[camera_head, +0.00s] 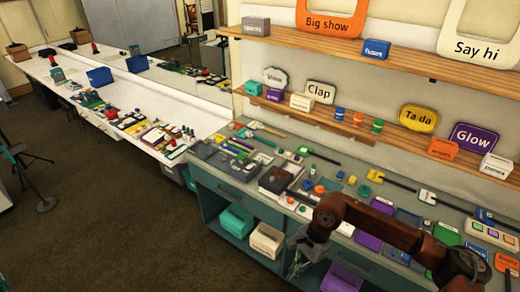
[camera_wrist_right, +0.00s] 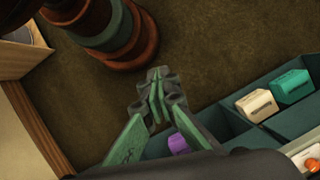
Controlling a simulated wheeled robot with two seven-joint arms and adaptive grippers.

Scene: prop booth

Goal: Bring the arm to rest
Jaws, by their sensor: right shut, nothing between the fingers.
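My right arm (camera_head: 385,232) comes in from the lower right in the head view, its brown links bent over the front of the counter. My right gripper (camera_head: 294,270) hangs in front of the teal cabinet, pointing down. In the right wrist view the green fingers of this gripper (camera_wrist_right: 158,95) are together with nothing between them, above the brown carpet. My left gripper is not in view.
The grey counter (camera_head: 207,170) holds many small props. Teal shelves below hold a green box (camera_head: 236,221), a cream box (camera_head: 266,240) and a purple box (camera_head: 341,279). Wooden wall shelves (camera_head: 400,62) carry signs. A tripod (camera_head: 40,190) stands left; the carpet (camera_head: 130,230) between is clear.

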